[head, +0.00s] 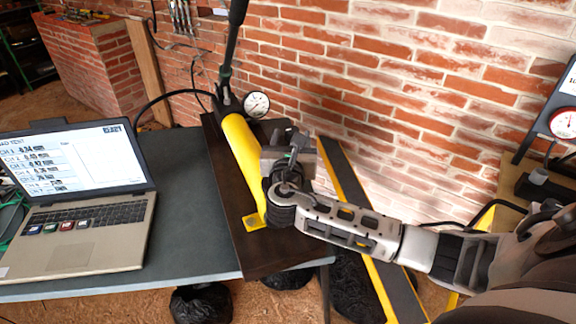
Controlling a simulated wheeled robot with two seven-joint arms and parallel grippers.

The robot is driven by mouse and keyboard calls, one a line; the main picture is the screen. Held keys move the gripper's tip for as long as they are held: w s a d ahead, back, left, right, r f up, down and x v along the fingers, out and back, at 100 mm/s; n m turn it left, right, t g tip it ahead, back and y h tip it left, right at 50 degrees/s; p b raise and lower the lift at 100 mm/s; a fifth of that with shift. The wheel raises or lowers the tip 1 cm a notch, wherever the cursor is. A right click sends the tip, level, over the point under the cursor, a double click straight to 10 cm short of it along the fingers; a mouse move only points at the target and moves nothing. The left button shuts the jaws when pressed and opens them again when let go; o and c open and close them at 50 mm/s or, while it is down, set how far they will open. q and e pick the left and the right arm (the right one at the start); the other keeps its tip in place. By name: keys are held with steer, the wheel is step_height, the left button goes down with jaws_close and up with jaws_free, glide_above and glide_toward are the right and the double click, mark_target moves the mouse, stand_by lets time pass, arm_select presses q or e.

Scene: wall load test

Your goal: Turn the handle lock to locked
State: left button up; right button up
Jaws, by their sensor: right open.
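A yellow hand pump (240,150) lies on a dark board on the table. Its black handle (234,45) stands up from the far end, leaning slightly right. The handle lock is too small to make out near the handle's foot, so I cannot tell its position. A round white gauge (256,105) sits beside the handle's foot. My right gripper (288,142) is open, over the right side of the pump and nearer to me than the gauge. It hides part of the board, and I see nothing held in it. My left gripper is out of view.
An open laptop (80,205) stands on the grey table (190,190) left of the pump. A brick wall (400,80) rises behind. A black hose (165,97) runs left from the pump. Another gauge (563,123) stands at the far right.

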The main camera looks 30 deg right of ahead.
steer(key=b+v, duration=0.1)
steer(key=v, duration=1.2)
steer(key=shift+s, duration=0.1)
